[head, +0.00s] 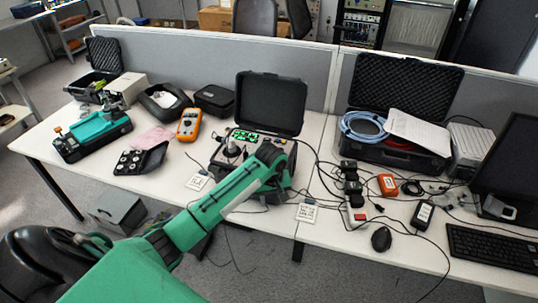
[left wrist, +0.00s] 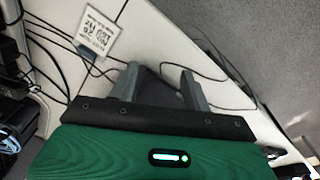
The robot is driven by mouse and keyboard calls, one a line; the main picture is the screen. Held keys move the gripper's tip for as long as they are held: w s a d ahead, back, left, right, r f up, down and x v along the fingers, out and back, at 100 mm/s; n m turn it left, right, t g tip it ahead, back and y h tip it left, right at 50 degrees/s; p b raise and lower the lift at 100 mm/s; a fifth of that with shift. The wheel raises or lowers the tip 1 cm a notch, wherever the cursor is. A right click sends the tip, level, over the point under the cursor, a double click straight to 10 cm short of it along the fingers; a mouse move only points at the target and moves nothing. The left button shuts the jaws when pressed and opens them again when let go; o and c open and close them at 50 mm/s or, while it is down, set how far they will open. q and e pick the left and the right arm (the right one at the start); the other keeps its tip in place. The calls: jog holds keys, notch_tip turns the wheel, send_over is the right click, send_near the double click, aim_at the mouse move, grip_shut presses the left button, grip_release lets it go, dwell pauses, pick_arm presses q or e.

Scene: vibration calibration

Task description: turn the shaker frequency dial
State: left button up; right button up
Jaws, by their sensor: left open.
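The shaker unit (head: 222,160) is a dark case with its lid (head: 271,103) open, on the middle of the table. Its panel shows a lit green display (head: 245,136) and a rounded metal part (head: 232,149). My green left arm crosses in front of its right side, so I cannot make out the frequency dial. My left gripper (head: 279,184) is at the case's front right in the head view; its fingertips are hard to see there. In the left wrist view the gripper (left wrist: 160,72) is open, its two grey fingers apart, near the table edge. My right gripper is not in view.
Printed cards (head: 307,213) (head: 197,182) lie near the front edge. Loose cables run right of the shaker. An orange multimeter (head: 189,124) stands left; a foam-lined case (head: 399,100) is back right. A grey partition (head: 200,59) closes the back.

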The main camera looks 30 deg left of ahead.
pick_arm(q)
jog(key=w+a+r+n+g, duration=0.1)
jog(key=w+a+r+n, duration=0.35)
jog(key=r, duration=0.55)
jog(key=w+a+r+n, duration=0.4)
jog(key=w+a+r, duration=0.2)
jog(key=r, duration=0.3)
notch_tip(320, 180, down, 13)
jog(key=p, duration=0.3)
jog(key=shift+a+r, duration=0.1)
jog(key=shift+r, duration=0.1)
jog(key=shift+f, duration=0.55)
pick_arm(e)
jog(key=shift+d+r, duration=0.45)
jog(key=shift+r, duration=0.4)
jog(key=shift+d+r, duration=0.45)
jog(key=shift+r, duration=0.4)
pick_arm(q)
jog(key=shift+w, duration=0.1)
jog(key=c, duration=1)
